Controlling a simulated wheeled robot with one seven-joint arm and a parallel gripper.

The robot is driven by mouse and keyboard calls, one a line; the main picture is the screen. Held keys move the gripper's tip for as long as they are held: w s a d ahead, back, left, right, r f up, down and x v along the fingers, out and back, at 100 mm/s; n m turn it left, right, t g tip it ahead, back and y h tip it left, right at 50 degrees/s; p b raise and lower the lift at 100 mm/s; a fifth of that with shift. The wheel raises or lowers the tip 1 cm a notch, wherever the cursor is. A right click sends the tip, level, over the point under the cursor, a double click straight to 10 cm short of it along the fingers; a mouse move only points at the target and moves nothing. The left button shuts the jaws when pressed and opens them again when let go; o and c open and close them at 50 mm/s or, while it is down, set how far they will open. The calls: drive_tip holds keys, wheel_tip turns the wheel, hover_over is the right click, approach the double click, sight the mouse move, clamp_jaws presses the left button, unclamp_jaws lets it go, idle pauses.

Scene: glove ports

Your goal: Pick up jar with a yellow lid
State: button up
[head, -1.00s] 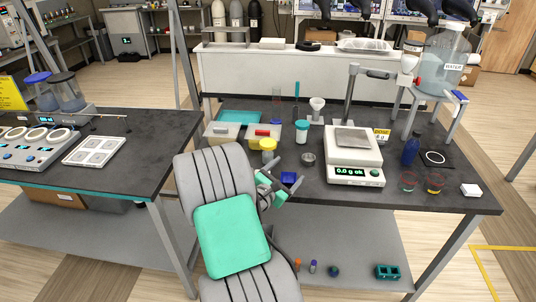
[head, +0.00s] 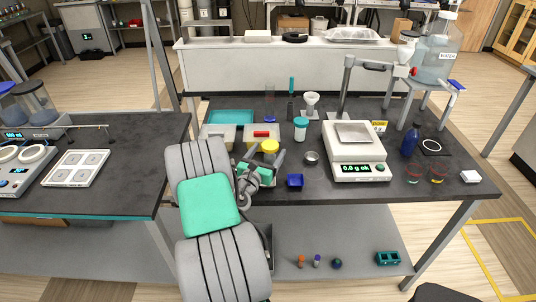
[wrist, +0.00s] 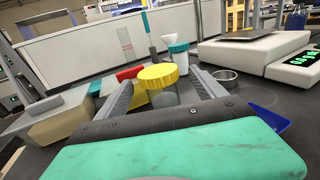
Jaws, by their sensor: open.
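In the wrist view the fingers (wrist: 160,97) spread to either side of the jar. I cannot tell whether they touch it.
A teal-lidded jar (head: 300,129) stands behind and to the right. A blue tray (head: 295,181) and small metal dish (head: 311,157) lie to the right. The scale (head: 357,152) is farther right. Bins (head: 217,136) stand on the left, one with a red item (head: 261,133).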

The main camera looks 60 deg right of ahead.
drive_tip(key=d, duration=0.2)
drive_tip(key=shift+w+d, duration=0.1)
drive_tip(key=shift+d, duration=0.2)
drive_tip(key=shift+a, duration=0.1)
drive_tip(key=shift+c, duration=0.3)
drive_tip(key=c, duration=1.6)
